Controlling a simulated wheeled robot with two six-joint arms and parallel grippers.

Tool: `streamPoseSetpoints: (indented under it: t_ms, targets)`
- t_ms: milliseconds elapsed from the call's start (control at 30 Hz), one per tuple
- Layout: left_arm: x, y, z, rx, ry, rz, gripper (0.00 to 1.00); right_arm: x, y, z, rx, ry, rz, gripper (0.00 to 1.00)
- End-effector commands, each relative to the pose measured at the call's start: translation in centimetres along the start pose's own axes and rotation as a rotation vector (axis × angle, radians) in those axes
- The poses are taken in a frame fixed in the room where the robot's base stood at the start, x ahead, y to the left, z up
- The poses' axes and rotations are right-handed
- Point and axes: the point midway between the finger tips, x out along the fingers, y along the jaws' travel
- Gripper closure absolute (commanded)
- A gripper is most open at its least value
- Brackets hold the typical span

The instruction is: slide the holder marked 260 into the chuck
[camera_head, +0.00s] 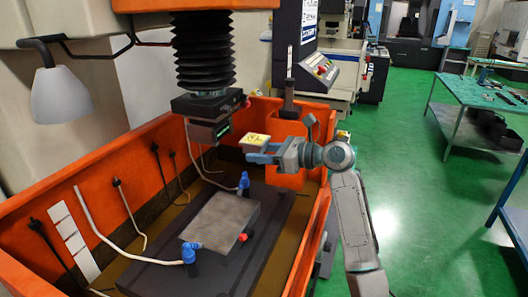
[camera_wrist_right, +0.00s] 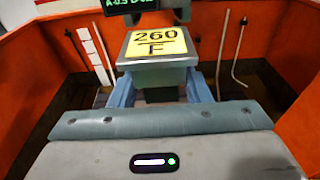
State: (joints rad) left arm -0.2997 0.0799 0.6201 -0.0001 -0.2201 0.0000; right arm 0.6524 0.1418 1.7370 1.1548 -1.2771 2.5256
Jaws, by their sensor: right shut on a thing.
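The holder marked 260 (camera_wrist_right: 157,64) is a grey-green block with a yellow label reading "260 F", upright in the right wrist view. My right gripper (camera_wrist_right: 160,92) is shut on it, with a blue finger on each side. In the head view the holder (camera_head: 255,138) shows its yellow top, held level above the tank by my right gripper (camera_head: 262,152). The chuck (camera_head: 208,128) hangs dark under the black bellows, left of the holder, with a visible gap between them. Its green display (camera_wrist_right: 130,4) shows beyond the holder in the wrist view. My left gripper is not in view.
The orange tank (camera_head: 130,165) surrounds the work area. A grey plate (camera_head: 222,220) with blue nozzles (camera_head: 189,252) lies below on a dark table. An orange box (camera_head: 290,125) stands close behind my right gripper. A white lamp (camera_head: 62,95) hangs at left.

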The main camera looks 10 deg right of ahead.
Motion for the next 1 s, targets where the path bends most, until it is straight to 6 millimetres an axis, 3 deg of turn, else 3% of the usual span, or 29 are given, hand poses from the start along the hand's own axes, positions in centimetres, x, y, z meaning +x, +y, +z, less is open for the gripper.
streamPoseSetpoints:
  t_ms: [1000]
  targets:
    - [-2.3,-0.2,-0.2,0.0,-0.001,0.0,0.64,3.7,0.0,0.7,-0.002,-0.002,0.0,0.93]
